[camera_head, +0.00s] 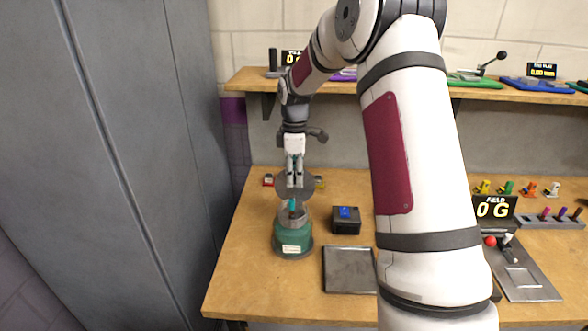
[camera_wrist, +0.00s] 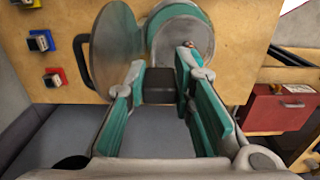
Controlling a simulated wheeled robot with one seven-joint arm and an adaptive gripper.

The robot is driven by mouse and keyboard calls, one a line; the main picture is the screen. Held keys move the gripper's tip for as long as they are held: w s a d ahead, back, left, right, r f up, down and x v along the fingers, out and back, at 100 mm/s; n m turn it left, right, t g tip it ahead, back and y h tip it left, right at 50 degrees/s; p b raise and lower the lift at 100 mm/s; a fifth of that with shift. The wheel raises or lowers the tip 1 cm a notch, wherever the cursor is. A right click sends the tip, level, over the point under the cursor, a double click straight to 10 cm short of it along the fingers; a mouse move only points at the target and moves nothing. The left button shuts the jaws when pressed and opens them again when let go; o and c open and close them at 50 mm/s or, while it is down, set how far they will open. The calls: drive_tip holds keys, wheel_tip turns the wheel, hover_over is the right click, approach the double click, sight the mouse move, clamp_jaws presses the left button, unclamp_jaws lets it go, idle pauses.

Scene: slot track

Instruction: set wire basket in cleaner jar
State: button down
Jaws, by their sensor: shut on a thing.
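The cleaner jar (camera_head: 292,241) is green with a pale label and a grey upper part, and stands upright at the bench's left. Its round mouth (camera_wrist: 182,42) shows grey inside in the wrist view. A round grey lid (camera_head: 309,187) stands raised behind the mouth; the wrist view shows it (camera_wrist: 115,45) too. My gripper (camera_head: 294,184) points down over the jar. In the wrist view its teal-padded fingers (camera_wrist: 158,88) are shut around a dark block (camera_wrist: 158,86), which seems to belong to the wire basket. The basket's mesh is not distinct, so its depth in the jar cannot be told.
A dark box with a blue top (camera_head: 345,218) and a grey tray (camera_head: 348,270) lie right of the jar. A shelf (camera_head: 260,84) crosses above, and a grey cabinet (camera_head: 130,160) stands left. Bare bench lies left of the jar.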

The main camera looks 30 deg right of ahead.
drive_tip(key=shift+f+b, duration=0.75)
drive_tip(key=shift+f, duration=4.2)
drive_tip(key=c, duration=1.3)
unclamp_jaws()
wheel_tip(320, 180, up, 12)
drive_tip(key=s+a+r+m+t+h, duration=0.15)
drive_tip(key=s+a+r+m, duration=0.35)
drive_tip(key=s+a+r, duration=0.65)
drive_tip(key=s+a+r+m+t, duration=0.1)
drive_tip(key=s+a+m+t, duration=0.1)
drive_tip(key=s, duration=0.7)
drive_tip(key=s+a+r+m+t+y, duration=0.1)
drive_tip(key=s+a+m+t, duration=0.1)
drive_tip(key=s, duration=0.8)
drive_tip(key=shift+a+r+m, duration=0.3)
drive_tip(key=shift+a+m, duration=0.4)
drive_tip(key=shift+m, duration=0.4)
